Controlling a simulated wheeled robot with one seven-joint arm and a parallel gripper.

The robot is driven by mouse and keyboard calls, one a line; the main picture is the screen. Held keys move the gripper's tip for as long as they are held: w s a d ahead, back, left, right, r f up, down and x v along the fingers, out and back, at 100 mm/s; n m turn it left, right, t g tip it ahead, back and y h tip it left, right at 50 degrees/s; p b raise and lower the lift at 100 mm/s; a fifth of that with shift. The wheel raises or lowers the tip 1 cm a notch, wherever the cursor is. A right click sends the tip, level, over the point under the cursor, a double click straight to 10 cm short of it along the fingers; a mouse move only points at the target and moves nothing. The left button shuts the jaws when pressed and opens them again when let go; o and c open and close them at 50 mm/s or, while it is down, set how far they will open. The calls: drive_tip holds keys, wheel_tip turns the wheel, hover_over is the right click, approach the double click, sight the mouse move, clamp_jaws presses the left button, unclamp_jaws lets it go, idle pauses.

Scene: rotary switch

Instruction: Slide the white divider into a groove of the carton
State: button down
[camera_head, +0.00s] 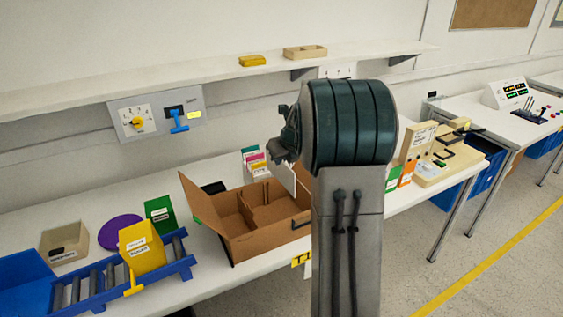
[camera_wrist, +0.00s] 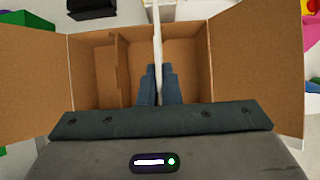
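The open brown carton (camera_head: 265,240) stands on the table with its flaps spread. In the wrist view its inside shows below me, with a cardboard partition (camera_wrist: 122,75) at left of centre. The white divider (camera_wrist: 158,45) is seen edge-on between the two fingers of my gripper (camera_wrist: 159,88), which is shut on it. The divider is upright over the carton, right of that partition. Its lower edge is hidden, so I cannot tell whether it sits in a groove. In the head view part of the divider (camera_head: 287,178) shows left of my arm, which hides the carton's right end.
A blue roller rack (camera_head: 110,275) with a yellow box (camera_head: 141,248) stands left of the carton. A green box (camera_head: 160,214) and purple disc (camera_head: 120,232) are behind it. Colored cards (camera_head: 255,160) stand behind the carton. A shelf (camera_head: 200,70) runs above the table.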

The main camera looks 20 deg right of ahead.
drive_tip(key=shift+f+t+b, duration=0.4)
drive_tip(key=shift+f+b, duration=0.3)
drive_tip(key=shift+b, duration=1.25)
